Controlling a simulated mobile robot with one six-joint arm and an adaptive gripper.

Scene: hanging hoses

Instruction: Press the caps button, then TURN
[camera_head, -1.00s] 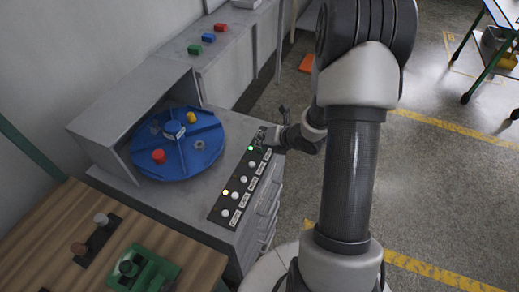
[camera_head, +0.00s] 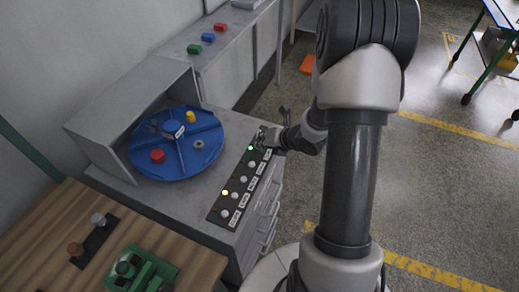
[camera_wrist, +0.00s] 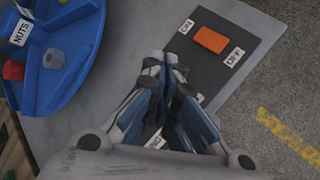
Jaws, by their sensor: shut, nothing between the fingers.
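The black button panel (camera_head: 218,211) lies along the edge of the grey cabinet top, with several white buttons and small labels, too small to read. A yellow light (camera_head: 225,193) and a green light (camera_head: 251,148) are lit. The blue turntable (camera_head: 205,160) is beside it, carrying a red piece (camera_head: 158,156), a yellow piece (camera_head: 190,117) and a grey ring (camera_head: 199,144). My gripper (camera_head: 262,138) is at the panel's far end. In the wrist view my gripper (camera_wrist: 168,62) is shut and empty above the panel, beside an orange ON/OFF switch (camera_wrist: 211,40). It hides the nearby buttons; contact cannot be told.
A grey hood (camera_head: 125,105) stands behind the turntable. Red, blue and green blocks (camera_head: 208,37) lie on the far bench. A wooden table (camera_head: 55,245) with a green device (camera_head: 140,270) is at lower left.

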